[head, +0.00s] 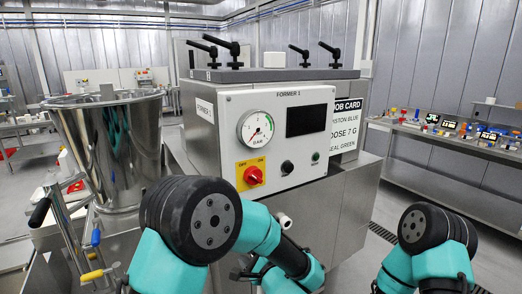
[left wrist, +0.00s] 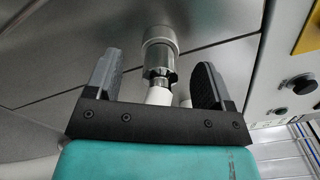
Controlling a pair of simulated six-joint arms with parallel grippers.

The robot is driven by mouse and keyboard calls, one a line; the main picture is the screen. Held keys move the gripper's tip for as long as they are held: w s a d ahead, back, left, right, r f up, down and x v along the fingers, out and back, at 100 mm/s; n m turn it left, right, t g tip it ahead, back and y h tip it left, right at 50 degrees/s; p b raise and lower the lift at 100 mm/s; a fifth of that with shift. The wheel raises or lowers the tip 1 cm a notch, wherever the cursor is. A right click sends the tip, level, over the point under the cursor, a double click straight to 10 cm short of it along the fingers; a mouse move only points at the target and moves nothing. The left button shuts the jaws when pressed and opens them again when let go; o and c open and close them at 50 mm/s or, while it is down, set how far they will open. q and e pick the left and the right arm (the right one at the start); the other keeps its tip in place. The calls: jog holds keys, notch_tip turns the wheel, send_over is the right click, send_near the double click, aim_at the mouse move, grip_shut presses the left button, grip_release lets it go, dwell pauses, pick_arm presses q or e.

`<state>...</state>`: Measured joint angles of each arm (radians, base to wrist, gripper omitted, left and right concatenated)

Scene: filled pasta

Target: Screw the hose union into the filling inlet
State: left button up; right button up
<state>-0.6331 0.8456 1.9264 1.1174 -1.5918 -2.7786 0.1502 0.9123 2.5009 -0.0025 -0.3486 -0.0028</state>
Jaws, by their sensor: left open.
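In the left wrist view my left gripper (left wrist: 158,70) is open. Its two dark fingers stand on either side of a metal fitting, with a gap visible on both sides. The fitting (left wrist: 160,54) has a pale round collar, a shiny body and a narrower neck. A white piece (left wrist: 158,96) lies at the neck, partly hidden by my gripper's base. I cannot tell which part is the hose union and which the filling inlet, or whether they are joined. In the head view a white pipe end (head: 283,221) shows beside my left arm. My right gripper's fingers are out of view.
The former machine (head: 262,140) has a gauge, a red switch and clamp levers on top. A steel hopper (head: 108,150) stands at its left, with coloured-handle valves (head: 95,238) below. A bench with small parts (head: 450,160) runs along the right wall, with open floor before it.

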pick_arm(q)
jog(key=shift+s+d, duration=0.1)
jog(key=shift+s, duration=0.05)
jog(key=v, duration=0.6)
jog(key=shift+s+d, duration=0.15)
jog(key=shift+s, duration=0.1)
dwell(0.3)
jog(key=v, duration=1.2)
dwell(0.3)
